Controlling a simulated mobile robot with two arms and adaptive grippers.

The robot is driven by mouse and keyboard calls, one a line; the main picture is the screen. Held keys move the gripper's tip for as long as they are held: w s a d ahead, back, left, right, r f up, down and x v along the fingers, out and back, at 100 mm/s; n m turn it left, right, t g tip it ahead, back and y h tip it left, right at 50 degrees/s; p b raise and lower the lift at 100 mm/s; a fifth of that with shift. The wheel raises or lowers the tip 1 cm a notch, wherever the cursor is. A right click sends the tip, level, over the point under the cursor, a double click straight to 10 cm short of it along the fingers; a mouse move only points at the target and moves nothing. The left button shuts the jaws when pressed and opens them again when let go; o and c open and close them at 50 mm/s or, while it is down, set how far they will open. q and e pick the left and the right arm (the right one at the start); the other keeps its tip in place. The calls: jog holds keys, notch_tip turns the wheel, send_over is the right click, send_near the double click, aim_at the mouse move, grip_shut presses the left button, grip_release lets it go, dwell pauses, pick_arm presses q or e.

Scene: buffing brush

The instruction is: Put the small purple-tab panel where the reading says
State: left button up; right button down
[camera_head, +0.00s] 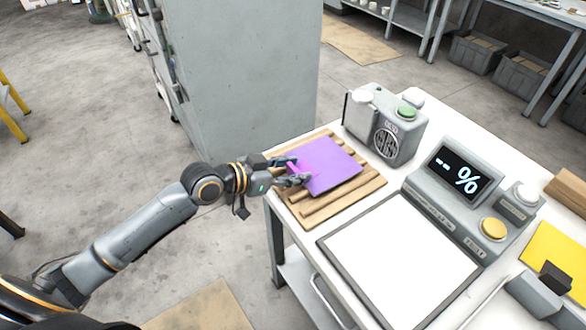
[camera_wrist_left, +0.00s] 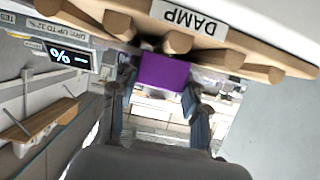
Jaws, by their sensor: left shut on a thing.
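The purple panel (camera_head: 330,162) has a brighter magenta part (camera_head: 303,170) at its near left edge. My left gripper (camera_head: 297,172) is shut on that edge. The panel is over a slatted wooden rack (camera_head: 308,212); I cannot tell whether it touches the slats. In the left wrist view the panel (camera_wrist_left: 164,72) is between the fingers, and the rack (camera_wrist_left: 262,72) bears a "DAMP" label (camera_wrist_left: 188,18). The meter's display (camera_head: 463,172) shows dashes and a % sign, no number; it also shows in the left wrist view (camera_wrist_left: 69,57). My right gripper is not in view.
The meter's white plate (camera_head: 400,258) is bare. A grey machine with a green button (camera_head: 392,122) stands behind the rack. A yellow sheet (camera_head: 560,255) and a grey and black object (camera_head: 540,290) are at right. A tall grey cabinet (camera_head: 240,80) stands beyond the table.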

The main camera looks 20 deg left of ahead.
pick_arm(q)
jog(key=o, duration=1.2)
jog(key=shift+f, duration=0.1)
jog(key=shift+c, duration=0.2)
jog(key=shift+s+a, duration=0.15)
jog(key=shift+s, duration=0.05)
jog(key=v, duration=1.1)
jog(key=shift+s+r, duration=0.15)
jog(key=shift+r, duration=0.3)
jog(key=shift+a, duration=0.1)
